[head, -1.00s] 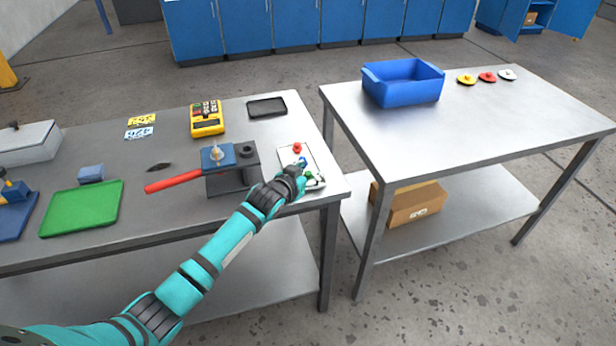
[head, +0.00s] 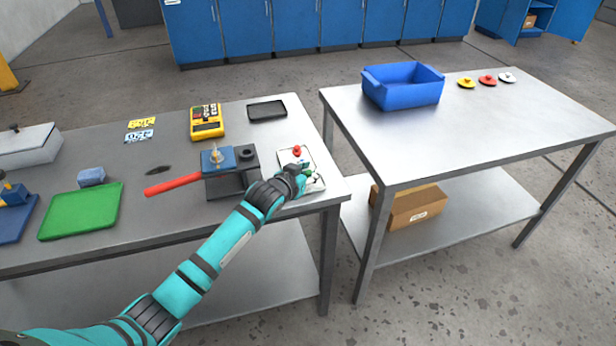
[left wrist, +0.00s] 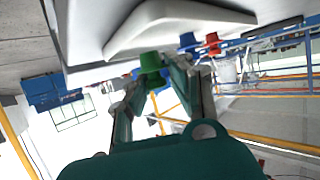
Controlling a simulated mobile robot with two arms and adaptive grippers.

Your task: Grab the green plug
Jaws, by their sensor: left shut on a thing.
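The green plug (left wrist: 150,62) shows between the fingertips of my left gripper (left wrist: 156,78) in the left wrist view. The gripper is shut on it, close to the white plug board (left wrist: 100,28). In the head view my left gripper (head: 296,175) is low over the board (head: 314,184) at the table's right end, partly hiding it. A red plug (head: 297,150) stands at the far end of the board. A blue plug (left wrist: 188,40) and the red plug (left wrist: 212,42) show past the green one in the wrist view. My right gripper is not in view.
A dark vise block (head: 246,168) with a red handle (head: 172,184) stands left of the gripper. A yellow meter (head: 207,122) and a black tray (head: 267,109) lie behind. A second table (head: 470,125) holds a blue bin (head: 403,85) across a gap.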

